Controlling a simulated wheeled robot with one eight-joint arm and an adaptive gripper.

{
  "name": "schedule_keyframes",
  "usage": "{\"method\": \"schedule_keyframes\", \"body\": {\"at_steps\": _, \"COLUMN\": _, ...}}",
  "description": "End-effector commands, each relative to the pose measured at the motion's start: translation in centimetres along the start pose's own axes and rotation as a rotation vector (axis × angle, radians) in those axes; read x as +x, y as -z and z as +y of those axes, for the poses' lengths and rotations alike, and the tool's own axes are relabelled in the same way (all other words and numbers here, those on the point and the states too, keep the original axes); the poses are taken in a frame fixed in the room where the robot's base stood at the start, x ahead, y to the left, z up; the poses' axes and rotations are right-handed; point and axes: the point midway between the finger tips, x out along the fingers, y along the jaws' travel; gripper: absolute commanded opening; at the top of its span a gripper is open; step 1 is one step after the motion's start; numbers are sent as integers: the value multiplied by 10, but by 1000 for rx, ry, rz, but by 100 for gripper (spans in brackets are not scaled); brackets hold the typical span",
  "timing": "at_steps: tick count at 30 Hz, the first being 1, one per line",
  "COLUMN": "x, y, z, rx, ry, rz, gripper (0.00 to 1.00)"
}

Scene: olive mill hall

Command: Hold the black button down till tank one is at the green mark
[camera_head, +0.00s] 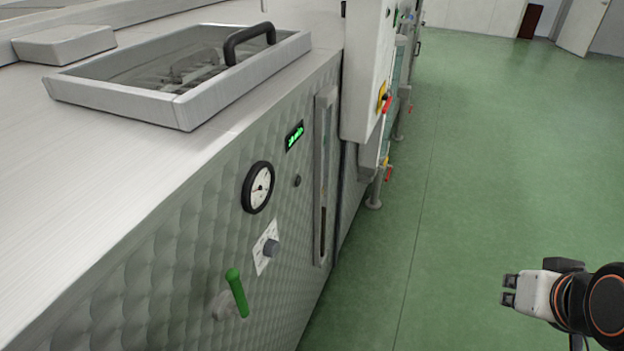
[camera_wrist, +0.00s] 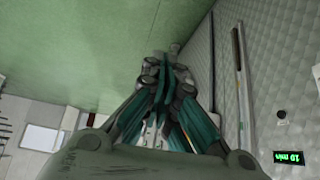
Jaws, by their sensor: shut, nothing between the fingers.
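A small dark round button (camera_head: 297,181) sits on the quilted steel front of the tank (camera_head: 150,285), below a green-lit display (camera_head: 294,136). The button also shows in the wrist view (camera_wrist: 281,114), near the upside-down display reading "10 min" (camera_wrist: 290,157). A tall, narrow sight slot (camera_head: 325,130) is right of the button, with a dark stretch low in it. I cannot make out a green mark on it. My gripper (camera_head: 508,290) is at the lower right over the floor, well apart from the button. Its fingers (camera_wrist: 165,65) are shut and empty.
A control box with a red-and-yellow switch (camera_head: 384,103) juts out beyond the slot. The green floor (camera_head: 470,170) is clear.

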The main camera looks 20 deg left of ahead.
Motion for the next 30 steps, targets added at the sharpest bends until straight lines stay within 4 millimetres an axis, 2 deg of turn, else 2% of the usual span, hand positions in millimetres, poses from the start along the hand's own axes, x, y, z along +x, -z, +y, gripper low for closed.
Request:
{"method": "schedule_keyframes", "body": {"at_steps": 5, "x": 1, "y": 4, "z": -3, "rx": -8, "ry": 8, "rz": 2, "gripper": 0}}
{"method": "schedule_keyframes", "body": {"at_steps": 8, "x": 6, "y": 16, "z": -11, "rx": -33, "ry": 34, "rz": 8, "gripper": 0}}
{"method": "schedule_keyframes", "body": {"at_steps": 11, "x": 15, "y": 36, "z": -27, "rx": -78, "ry": 80, "rz": 20, "gripper": 0}}
{"method": "schedule_keyframes", "body": {"at_steps": 21, "x": 71, "y": 114, "z": -106, "rx": -278, "ry": 282, "rz": 99, "gripper": 0}}
{"method": "schedule_keyframes", "body": {"at_steps": 30, "x": 136, "y": 159, "z": -184, "rx": -438, "ry": 444, "rz": 200, "gripper": 0}}
